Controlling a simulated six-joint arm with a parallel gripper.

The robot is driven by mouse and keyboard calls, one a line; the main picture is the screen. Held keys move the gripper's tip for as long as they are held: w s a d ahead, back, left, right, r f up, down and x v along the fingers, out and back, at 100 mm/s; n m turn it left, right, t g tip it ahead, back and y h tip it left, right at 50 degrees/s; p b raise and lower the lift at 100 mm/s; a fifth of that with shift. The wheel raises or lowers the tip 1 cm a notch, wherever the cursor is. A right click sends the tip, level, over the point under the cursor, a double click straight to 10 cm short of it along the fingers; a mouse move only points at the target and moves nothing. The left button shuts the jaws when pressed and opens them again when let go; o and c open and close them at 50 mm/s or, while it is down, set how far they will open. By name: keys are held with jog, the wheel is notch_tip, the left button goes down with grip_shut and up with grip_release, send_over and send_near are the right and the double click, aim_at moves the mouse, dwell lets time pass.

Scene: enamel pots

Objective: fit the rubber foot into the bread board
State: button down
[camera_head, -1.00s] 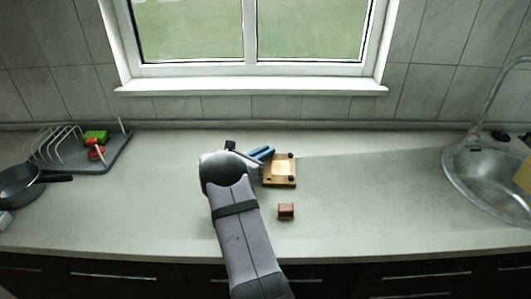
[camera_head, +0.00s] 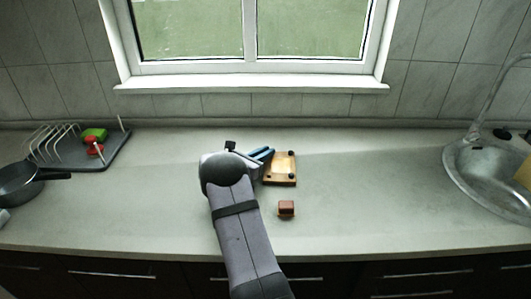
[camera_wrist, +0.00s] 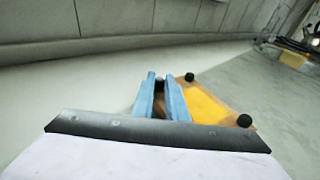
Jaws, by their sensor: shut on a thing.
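The bread board (camera_head: 281,181) is a small wooden square lying on the counter, right of my gripper (camera_head: 268,153). It also shows in the wrist view (camera_wrist: 212,108). Two black feet stand on its right corners, one at the back (camera_head: 291,153) and one at the front (camera_head: 291,177). My gripper's blue fingers (camera_wrist: 161,96) are over or close to the board's left side. They are shut on the rubber foot (camera_wrist: 159,79), of which only a small dark part shows between the fingertips. The fingers hide the board's left corners, and I cannot tell whether the held foot touches the board.
A small brown block (camera_head: 286,208) lies in front of the board. A dish rack (camera_head: 108,153) with red and green items and a dark pan (camera_head: 20,184) are at the left. The sink (camera_head: 485,180) is at the right. The counter between board and sink is clear.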

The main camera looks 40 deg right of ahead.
jog(key=shift+f, duration=0.45)
dwell(0.4)
jog(key=c, duration=1.7)
grip_release()
jog(key=shift+a+b, duration=0.15)
jog(key=shift+b, duration=0.15)
jog(key=b+v, duration=0.1)
jog(key=v, duration=0.5)
jog(key=shift+s+a+r+b, duration=0.15)
jog(key=shift+a+b, duration=0.15)
jog(key=shift+a, duration=0.25)
